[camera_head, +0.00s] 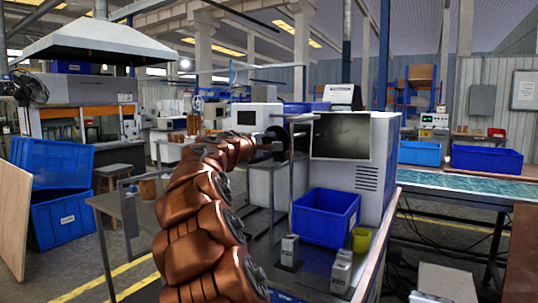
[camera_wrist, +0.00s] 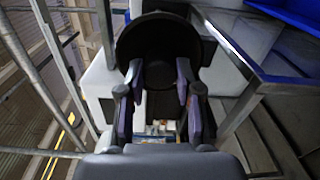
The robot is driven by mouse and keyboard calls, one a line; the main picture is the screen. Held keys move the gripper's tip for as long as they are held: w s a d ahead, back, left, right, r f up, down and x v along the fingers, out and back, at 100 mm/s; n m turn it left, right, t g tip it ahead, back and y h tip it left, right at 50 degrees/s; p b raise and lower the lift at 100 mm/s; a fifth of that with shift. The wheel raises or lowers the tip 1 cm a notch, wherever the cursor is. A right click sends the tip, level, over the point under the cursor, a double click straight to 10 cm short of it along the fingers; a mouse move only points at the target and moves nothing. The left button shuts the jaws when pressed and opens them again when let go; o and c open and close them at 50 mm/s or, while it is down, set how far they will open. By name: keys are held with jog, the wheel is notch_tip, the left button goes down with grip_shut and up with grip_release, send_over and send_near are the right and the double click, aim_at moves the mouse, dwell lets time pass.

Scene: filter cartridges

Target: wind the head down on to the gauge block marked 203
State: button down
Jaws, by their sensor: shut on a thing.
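My gripper (camera_wrist: 157,78) shows in the wrist view with its two dark fingers closed on a dark round part (camera_wrist: 160,30), which looks like a knob or handwheel. In the head view my gripper (camera_head: 272,143) is at the upright stand (camera_head: 292,185), and its grip is too small to make out. On the bench below stand small pale blocks. The left block (camera_head: 289,251) has a number that I cannot read surely. The front right block (camera_head: 340,278) seems to read 260. Another block (camera_head: 345,255) stands just behind it. The stand's head and its gap to any block are unclear.
Blue bins (camera_head: 62,215) are on the floor at left.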

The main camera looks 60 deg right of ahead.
jog(key=shift+f+m+b, duration=0.1)
jog(key=shift+m+b, duration=0.9)
jog(key=shift+b, duration=0.05)
jog(key=c, duration=0.8)
grip_release()
jog(key=shift+o, duration=0.2)
jog(key=shift+a, duration=0.15)
jog(key=a, duration=1.1)
jog(key=shift+s+a+r, duration=0.2)
jog(key=shift+s+a, duration=0.1)
jog(key=shift+a, duration=0.1)
